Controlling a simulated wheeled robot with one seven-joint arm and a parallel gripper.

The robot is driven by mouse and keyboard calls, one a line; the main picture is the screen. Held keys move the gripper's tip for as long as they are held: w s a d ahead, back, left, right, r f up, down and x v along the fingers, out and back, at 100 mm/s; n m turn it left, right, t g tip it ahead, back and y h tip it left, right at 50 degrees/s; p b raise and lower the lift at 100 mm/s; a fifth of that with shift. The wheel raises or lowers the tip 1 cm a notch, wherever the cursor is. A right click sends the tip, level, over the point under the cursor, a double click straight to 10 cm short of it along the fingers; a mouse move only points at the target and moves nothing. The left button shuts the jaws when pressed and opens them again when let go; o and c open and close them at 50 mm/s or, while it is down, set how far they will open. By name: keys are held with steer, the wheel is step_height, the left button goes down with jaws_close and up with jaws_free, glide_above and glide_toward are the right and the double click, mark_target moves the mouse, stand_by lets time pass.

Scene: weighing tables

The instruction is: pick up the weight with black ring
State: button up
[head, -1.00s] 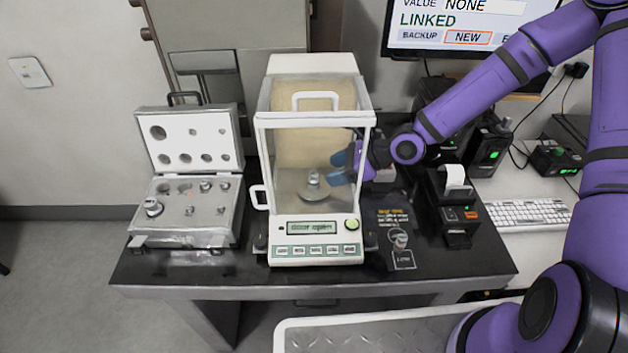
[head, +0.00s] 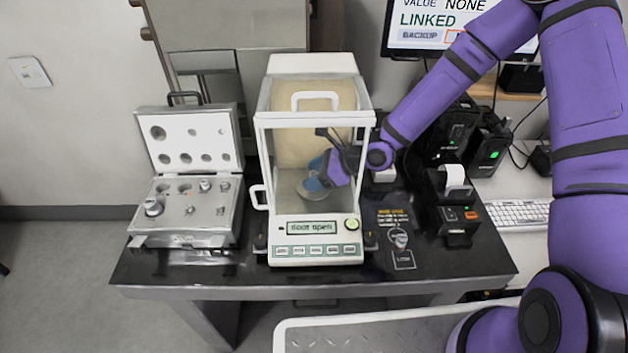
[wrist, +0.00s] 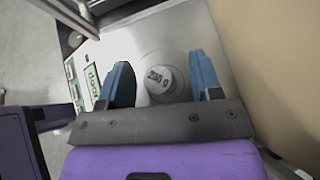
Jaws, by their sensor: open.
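A silver metal weight (wrist: 160,79) with a marked top stands on the round pan (wrist: 178,60) of the balance. In the wrist view it lies between the two blue fingers of my open gripper (wrist: 160,62), with gaps on both sides. A black ring on it cannot be made out. In the head view my gripper (head: 318,176) is inside the balance's glass chamber, over the pan (head: 312,193), and hides this weight. The balance (head: 316,240) reads "door open".
An open weight case (head: 190,210) with several weights stands left of the balance. Another small weight (head: 400,239) stands on a dark mat to the right. A small printer (head: 455,205) is farther right. The chamber's frame and walls (head: 262,160) are close around my gripper.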

jaws_close()
steer(key=shift+r, duration=0.15)
stand_by(0.4)
